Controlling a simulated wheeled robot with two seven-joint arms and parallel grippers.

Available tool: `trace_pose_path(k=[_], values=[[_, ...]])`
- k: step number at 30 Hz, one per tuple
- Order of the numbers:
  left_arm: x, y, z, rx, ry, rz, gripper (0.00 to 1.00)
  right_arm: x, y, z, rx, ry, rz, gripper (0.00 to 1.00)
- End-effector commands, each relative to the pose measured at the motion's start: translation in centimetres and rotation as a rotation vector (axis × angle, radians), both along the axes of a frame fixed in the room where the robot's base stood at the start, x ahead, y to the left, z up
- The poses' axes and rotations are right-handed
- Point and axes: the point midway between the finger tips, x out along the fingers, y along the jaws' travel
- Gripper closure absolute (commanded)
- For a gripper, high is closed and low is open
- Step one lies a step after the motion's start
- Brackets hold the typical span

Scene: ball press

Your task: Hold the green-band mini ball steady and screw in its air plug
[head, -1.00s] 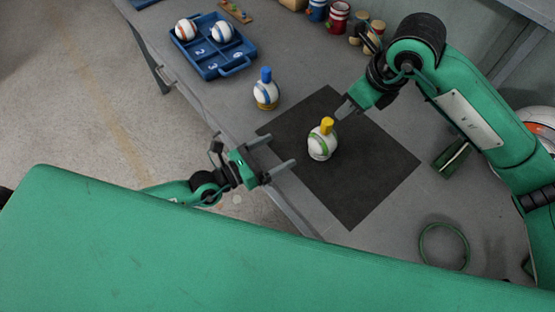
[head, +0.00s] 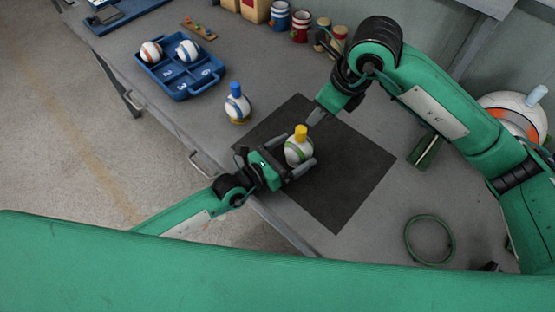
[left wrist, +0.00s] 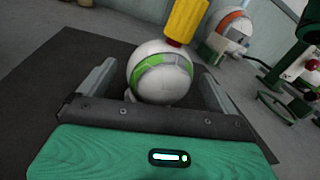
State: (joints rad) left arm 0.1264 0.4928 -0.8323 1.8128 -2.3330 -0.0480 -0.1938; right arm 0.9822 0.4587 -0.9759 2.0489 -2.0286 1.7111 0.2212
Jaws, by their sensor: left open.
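The green-band mini ball (head: 297,154) stands on the dark mat (head: 345,195), its yellow air plug (head: 301,132) upright on top. In the left wrist view the ball (left wrist: 160,72) sits between my left gripper's fingers, with the yellow plug (left wrist: 186,20) above it. My left gripper (head: 294,164) is open around the ball, with a visible gap on each side.
A white ball with a blue plug (head: 237,106) stands left of the mat. A blue tray (head: 182,92) holds two balls farther back. Cans (head: 280,17) line the back. A green ring (head: 429,240) lies at the right; a large orange-banded ball (head: 512,118) stands beyond my right arm.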

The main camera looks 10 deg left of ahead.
Motion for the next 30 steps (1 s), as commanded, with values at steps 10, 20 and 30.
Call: trace_pose_path(k=[10,20,30], values=[[1.8,-1.8,0.0,-0.001,-0.001,0.0,0.05,0.0,0.0,0.0,0.0,0.0,0.0,0.64],[1.8,-1.9,0.0,-0.001,-0.001,0.0,0.24,0.0,0.0,0.0,0.0,0.0,0.0,0.64],[1.8,-1.8,0.0,-0.001,-0.001,0.0,0.52,0.0,0.2,0.0,-0.01,-0.006,0.033,0.54]])
